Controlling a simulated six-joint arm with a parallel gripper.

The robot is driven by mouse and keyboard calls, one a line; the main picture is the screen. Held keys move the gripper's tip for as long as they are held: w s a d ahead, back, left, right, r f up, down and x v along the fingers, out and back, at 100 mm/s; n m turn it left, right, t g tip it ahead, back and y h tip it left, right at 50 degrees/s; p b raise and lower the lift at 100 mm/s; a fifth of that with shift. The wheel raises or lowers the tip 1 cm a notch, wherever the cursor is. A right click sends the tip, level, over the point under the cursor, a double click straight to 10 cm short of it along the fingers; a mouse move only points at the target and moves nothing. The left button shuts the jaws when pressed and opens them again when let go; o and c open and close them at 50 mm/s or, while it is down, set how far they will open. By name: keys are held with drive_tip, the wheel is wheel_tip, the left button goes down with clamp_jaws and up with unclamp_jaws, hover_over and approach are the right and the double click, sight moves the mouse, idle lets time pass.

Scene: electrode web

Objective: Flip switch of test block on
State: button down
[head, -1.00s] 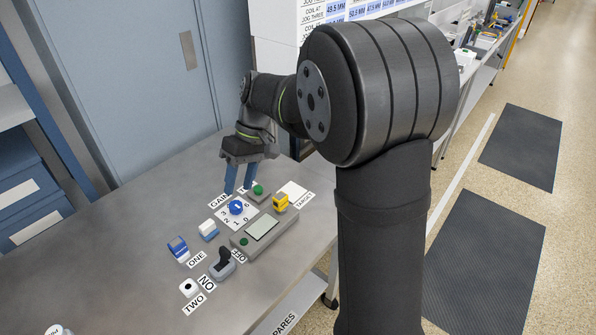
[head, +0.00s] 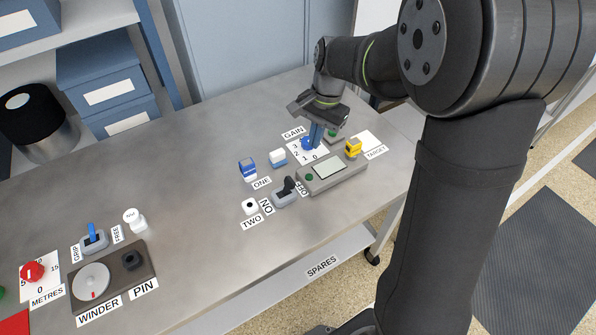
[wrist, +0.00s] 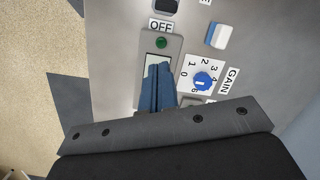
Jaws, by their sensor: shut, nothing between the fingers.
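The switch (head: 285,195) is a grey base with a black lever between the ON label (head: 266,206) and the OFF label (head: 301,188). Its lever appears to lean toward OFF. In the wrist view, only part of the switch (wrist: 166,5) shows at the top edge, beyond the OFF label (wrist: 161,25). The grey test block (head: 345,178) with a display and green button sits right of the switch. My gripper (head: 314,146) is shut and empty, pointing down by the blue gain knob (head: 306,143). In the wrist view, its blue fingers (wrist: 159,68) cover part of the display.
A yellow item (head: 353,147) is behind the test block. The winder panel (head: 140,285) is at front left. The middle of the table is clear.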

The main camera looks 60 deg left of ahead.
sight(308, 180)
drive_tip(key=m, duration=0.1)
drive_tip(key=f+m, duration=0.1)
drive_tip(key=m, duration=0.1)
drive_tip(key=f+m+t, duration=0.1)
drive_tip(key=m, duration=0.1)
drive_tip(key=shift+s, duration=0.25)
drive_tip(key=shift+f, duration=0.15)
drive_tip(key=f, duration=0.6)
drive_tip(key=s+f, duration=0.1)
drive_tip(key=f, duration=0.3)
drive_tip(key=shift+f, duration=0.1)
drive_tip(key=shift+s+r, duration=0.4)
drive_tip(key=shift+s, duration=0.2)
drive_tip(key=shift+s+r, duration=0.35)
drive_tip(key=shift+s, duration=0.25)
drive_tip(key=shift+s+r, duration=0.3)
drive_tip(key=shift+s, duration=0.25)
